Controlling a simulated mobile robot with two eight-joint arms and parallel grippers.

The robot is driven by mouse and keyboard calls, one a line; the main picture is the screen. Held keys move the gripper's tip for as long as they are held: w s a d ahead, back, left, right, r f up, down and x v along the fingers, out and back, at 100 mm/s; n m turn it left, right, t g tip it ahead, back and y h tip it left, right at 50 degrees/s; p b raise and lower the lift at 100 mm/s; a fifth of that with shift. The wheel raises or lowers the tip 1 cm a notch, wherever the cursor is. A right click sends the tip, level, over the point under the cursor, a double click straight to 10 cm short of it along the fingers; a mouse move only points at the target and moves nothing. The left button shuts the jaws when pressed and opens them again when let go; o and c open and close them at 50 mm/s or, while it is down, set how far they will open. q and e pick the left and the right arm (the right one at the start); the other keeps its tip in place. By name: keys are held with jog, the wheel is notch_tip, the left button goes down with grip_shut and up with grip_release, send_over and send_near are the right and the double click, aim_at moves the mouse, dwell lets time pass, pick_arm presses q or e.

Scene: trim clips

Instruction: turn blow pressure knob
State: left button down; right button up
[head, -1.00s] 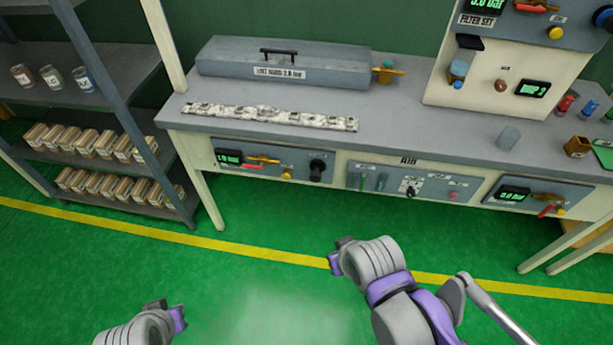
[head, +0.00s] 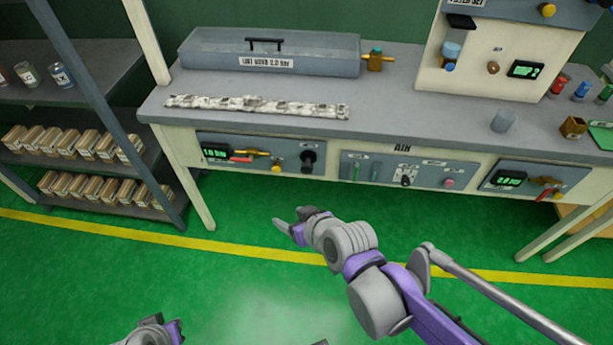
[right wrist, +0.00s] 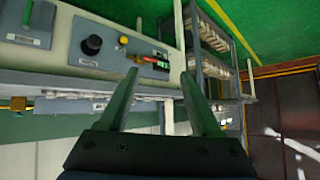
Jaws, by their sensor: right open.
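A black round knob (head: 308,158) sits on the left front panel (head: 262,168) under the bench top. It also shows in the right wrist view (right wrist: 92,44), upper left of the fingers. The label above it is too small to read, so I cannot tell if it is the blow pressure knob. A smaller selector knob (head: 405,178) is on the middle AIR panel. My right gripper (head: 296,221) is open and empty, in front of and below the left panel, apart from the knob. Part of my left arm shows at the bottom left; its gripper is out of view.
The left panel also has a green display (head: 215,152), a brass valve with red handle (head: 245,155) and a yellow button (head: 276,168). A shelf rack (head: 100,185) stands left. A long grey box (head: 270,62) and mottled strip (head: 258,106) lie on the bench. The floor before it is clear.

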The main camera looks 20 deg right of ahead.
aim_at(306, 172)
jog(key=shift+o, duration=1)
jog(key=w+a+f+t+b, duration=0.1)
jog(key=w+t+b, duration=0.3)
jog(key=w, duration=0.4)
jog(key=shift+w+a+f+b, duration=0.15)
jog(key=shift+w+f+b, duration=0.2)
jog(key=shift+f, duration=0.4)
jog(key=w+d+f+m+t+h+b, duration=0.1)
jog(key=w+d+f+m+h+b, duration=0.4)
jog(key=f, duration=0.3)
jog(key=w+d+f+m+t+h+b, duration=0.1)
jog(key=w+d+f+m+h+b, duration=0.25)
jog(key=d+f+h+b, duration=0.4)
jog(key=shift+y, duration=0.55)
jog(key=x, duration=0.3)
jog(key=a+x, duration=0.1)
jog(key=x, duration=0.2)
jog(key=f+p+x, duration=0.1)
jog(key=x, duration=0.2)
jog(key=shift+w, duration=0.7)
pick_arm(q)
notch_tip(306, 172, down, 20)
jog(key=shift+w+f+g, duration=0.2)
jog(key=shift+f+g, duration=0.05)
jog(key=shift+g, duration=0.05)
pick_arm(e)
grip_shut()
